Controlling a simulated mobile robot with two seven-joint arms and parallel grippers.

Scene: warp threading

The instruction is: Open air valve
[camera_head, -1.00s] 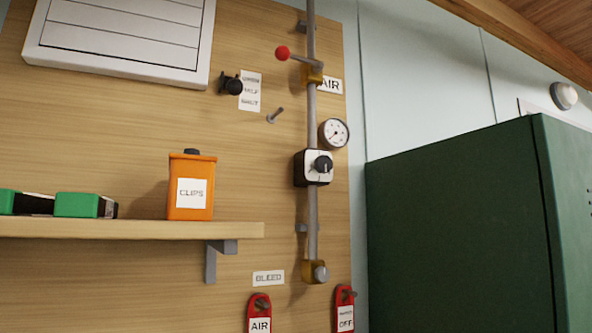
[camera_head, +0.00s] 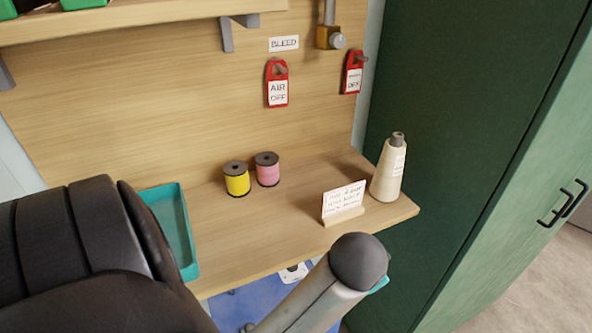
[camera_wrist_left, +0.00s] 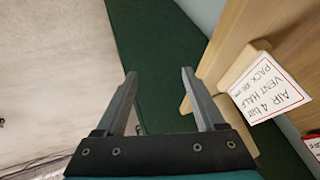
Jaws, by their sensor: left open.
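The red-knobbed lever and the gauge on the AIR pipe are outside the present views. The brass fitting (camera_head: 329,37) at the pipe's lower end shows at the top of the head view, beside the BLEED label (camera_head: 284,43). A red AIR OFF tag (camera_head: 278,90) hangs below the label, and another red tag (camera_head: 352,80) hangs to its right. My left gripper (camera_wrist_left: 159,73) is open with nothing between its fingers in the left wrist view. A card reading AIR 4 BAR, VENT HALF (camera_wrist_left: 268,88) is to its right. My right gripper is not seen.
The bench (camera_head: 290,240) holds yellow (camera_head: 237,181) and pink (camera_head: 267,172) spools, a card on a stand (camera_head: 344,202) and a cream cone (camera_head: 388,172). A teal tray (camera_head: 187,240) is at left. A green cabinet (camera_head: 470,110) bounds the right. A shelf (camera_head: 130,18) juts out above.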

